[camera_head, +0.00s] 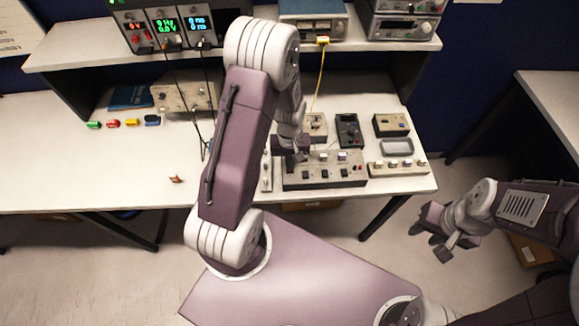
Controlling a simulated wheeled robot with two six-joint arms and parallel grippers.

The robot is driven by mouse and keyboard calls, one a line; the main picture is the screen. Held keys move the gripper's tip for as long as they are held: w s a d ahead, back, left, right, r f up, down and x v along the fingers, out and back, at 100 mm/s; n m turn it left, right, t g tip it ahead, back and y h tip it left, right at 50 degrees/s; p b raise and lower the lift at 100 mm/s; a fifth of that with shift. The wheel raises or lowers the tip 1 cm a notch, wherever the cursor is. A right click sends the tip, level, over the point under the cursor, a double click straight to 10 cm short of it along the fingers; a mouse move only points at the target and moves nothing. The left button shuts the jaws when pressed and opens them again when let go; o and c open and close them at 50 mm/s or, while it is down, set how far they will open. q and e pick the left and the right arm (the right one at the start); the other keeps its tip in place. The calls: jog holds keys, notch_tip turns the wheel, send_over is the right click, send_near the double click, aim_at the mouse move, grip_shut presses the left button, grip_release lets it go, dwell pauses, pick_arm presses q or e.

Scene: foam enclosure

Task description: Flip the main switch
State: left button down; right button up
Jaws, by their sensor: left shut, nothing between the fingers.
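A grey control box (325,182) with several dark and light switches on its face stands near the front edge of the bench, right of centre. Which of its switches is the main switch I cannot tell. My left gripper (299,157) points down at the back left part of this box; its fingers are shut with nothing between them. Whether the fingertips touch the box or a switch I cannot tell, and my arm hides part of the area behind. My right gripper (434,238) is empty, its fingers apart, off the bench above the floor at the right.
A lower switch strip (399,168), a black meter (348,131) and a beige box (391,125) stand close right of and behind the control box. A yellow cable (320,80) hangs from the shelf. The bench's left front is mostly clear.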

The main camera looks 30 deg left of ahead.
pick_arm(q)
jog(key=shift+f+b, duration=0.5)
jog(key=shift+f, duration=0.2)
jog(key=shift+r, duration=0.1)
notch_tip(320, 180, up, 7)
jog(key=p, duration=0.6)
jog(key=shift+p, duration=0.3)
